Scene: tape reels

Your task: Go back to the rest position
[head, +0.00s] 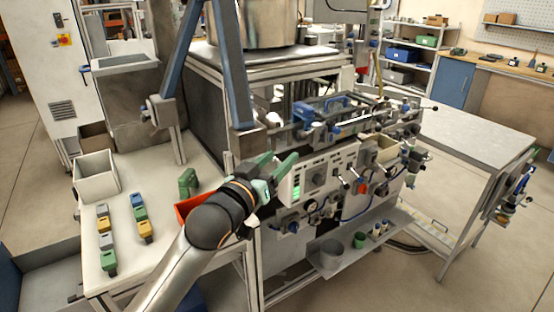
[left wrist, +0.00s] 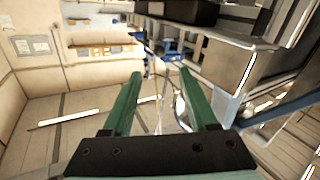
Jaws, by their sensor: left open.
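My left gripper (head: 284,156) is in the middle of the head view, in front of the machine's control panel (head: 325,175). Its two green fingers are spread apart with nothing between them. The left wrist view also shows the open fingers (left wrist: 161,73), with the room tilted behind them. The gripper is above and to the right of a red bin (head: 189,208), which my arm partly hides. My right gripper is not in view.
A white side table (head: 150,180) at left holds a white open box (head: 97,178), several small coloured blocks and a green piece (head: 188,182). A blue-grey post (head: 230,70) stands behind the gripper. A grey table (head: 470,135) stands at right. Floor at front right is clear.

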